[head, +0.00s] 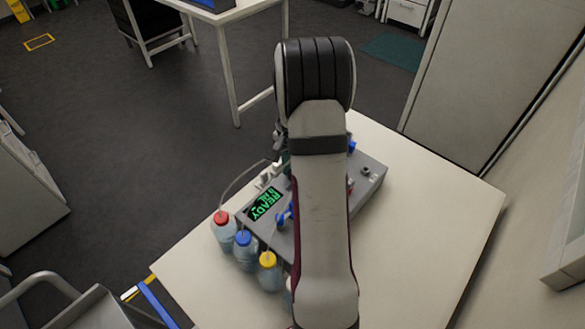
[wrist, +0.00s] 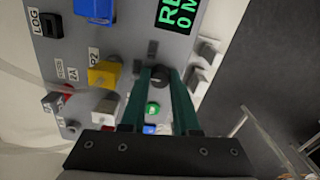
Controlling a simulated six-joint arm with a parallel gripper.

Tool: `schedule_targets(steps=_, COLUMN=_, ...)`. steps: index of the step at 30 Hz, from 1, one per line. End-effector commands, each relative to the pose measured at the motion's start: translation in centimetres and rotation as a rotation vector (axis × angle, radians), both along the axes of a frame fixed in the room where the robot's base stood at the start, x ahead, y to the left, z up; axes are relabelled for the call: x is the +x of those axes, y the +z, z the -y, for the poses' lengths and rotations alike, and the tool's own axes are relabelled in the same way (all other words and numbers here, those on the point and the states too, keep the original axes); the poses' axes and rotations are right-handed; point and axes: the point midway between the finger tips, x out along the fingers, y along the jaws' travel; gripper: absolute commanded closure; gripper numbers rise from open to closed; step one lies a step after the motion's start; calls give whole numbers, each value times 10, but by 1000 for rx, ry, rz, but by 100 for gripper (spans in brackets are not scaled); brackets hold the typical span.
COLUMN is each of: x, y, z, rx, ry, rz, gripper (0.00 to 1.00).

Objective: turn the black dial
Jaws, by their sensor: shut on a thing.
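The black dial (wrist: 159,76) is a small round knob on the grey panel of the bioreactor unit, seen in the wrist view. My gripper (wrist: 160,74) has its two green fingers on either side of the dial, shut on it. In the head view, my arm hides the dial and most of the gripper. The grey unit (head: 368,186) stands on the white table there, with its green READY display (head: 264,204) left of my arm.
Near the dial are a yellow knob (wrist: 104,74), a green button (wrist: 153,108), a blue part (wrist: 95,10) and a black LOG switch (wrist: 51,25). Bottles with red (head: 221,217), blue (head: 243,238) and yellow (head: 267,259) caps stand along the unit's front. The table (head: 430,215) is clear at right.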

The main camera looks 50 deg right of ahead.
Motion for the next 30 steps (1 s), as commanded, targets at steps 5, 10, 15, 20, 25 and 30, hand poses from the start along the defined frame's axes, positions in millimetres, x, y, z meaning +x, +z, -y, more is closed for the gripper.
schedule_targets(steps=5, x=0, y=0, z=0, rx=0, ry=3, rz=0, gripper=100)
schedule_targets(steps=10, x=0, y=0, z=0, rx=0, ry=38, rz=0, gripper=100)
schedule_targets(steps=15, x=0, y=0, z=0, rx=0, ry=130, rz=0, gripper=100)
schedule_targets(steps=20, x=0, y=1, z=0, rx=-1, ry=265, rz=0, gripper=100)
schedule_targets(steps=25, x=0, y=1, z=0, rx=-1, ry=428, rz=0, gripper=100)
schedule_targets(steps=30, x=0, y=1, z=0, rx=-1, ry=589, rz=0, gripper=100)
